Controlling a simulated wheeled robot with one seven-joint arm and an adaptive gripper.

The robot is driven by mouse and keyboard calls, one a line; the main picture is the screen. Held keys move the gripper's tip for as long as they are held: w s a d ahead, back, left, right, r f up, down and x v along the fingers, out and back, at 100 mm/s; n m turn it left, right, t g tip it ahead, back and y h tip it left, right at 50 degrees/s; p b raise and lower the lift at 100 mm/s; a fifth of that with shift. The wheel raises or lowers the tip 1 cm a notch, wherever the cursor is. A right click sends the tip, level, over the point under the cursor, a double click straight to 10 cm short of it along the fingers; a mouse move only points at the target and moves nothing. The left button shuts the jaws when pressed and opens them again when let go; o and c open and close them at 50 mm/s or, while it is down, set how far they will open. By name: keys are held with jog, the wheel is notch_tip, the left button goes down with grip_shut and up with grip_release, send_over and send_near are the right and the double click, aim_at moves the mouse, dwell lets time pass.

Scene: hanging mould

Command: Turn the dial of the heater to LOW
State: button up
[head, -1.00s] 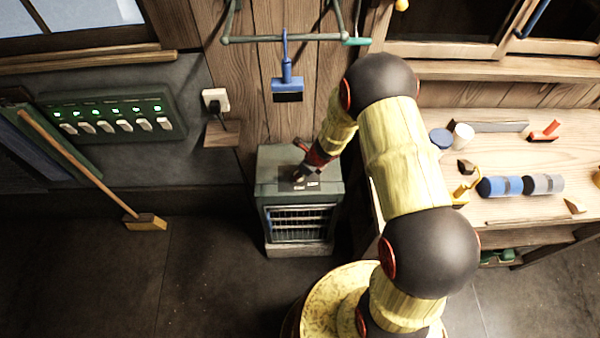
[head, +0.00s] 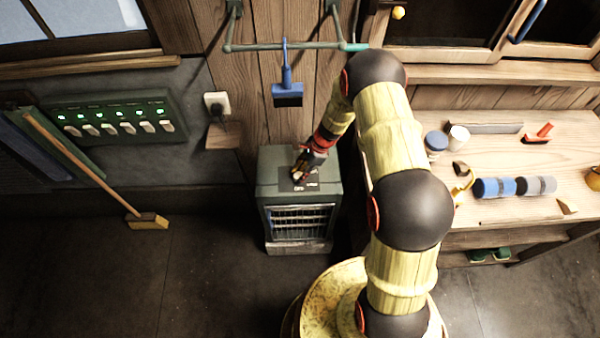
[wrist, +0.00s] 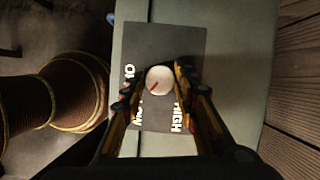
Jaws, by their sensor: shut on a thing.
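The heater (head: 300,215) is a dark green box with a front grille, standing on the floor by the wooden wall. My gripper (head: 300,176) reaches down to the dark panel on its top. In the wrist view the dial (wrist: 159,80) is a round pale knob with a red mark pointing to the lower left. My gripper (wrist: 160,76) is shut on the dial, one finger on each side. The dark label plate (wrist: 165,38) shows HIGH at the lower right, a partly hidden LOW at the lower left and another partly hidden word at the left.
A workbench (head: 545,215) with several small items stands at the right. A blue tool (head: 287,90) hangs from a rail above the heater. A switch panel (head: 115,118) and a leaning broom (head: 148,220) are at the left. The floor left of the heater is clear.

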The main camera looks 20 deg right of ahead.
jog(key=shift+n, duration=0.5)
jog(key=shift+g, duration=0.3)
jog(key=o, duration=1.1)
jog(key=v, duration=1.2)
jog(key=shift+n, duration=0.3)
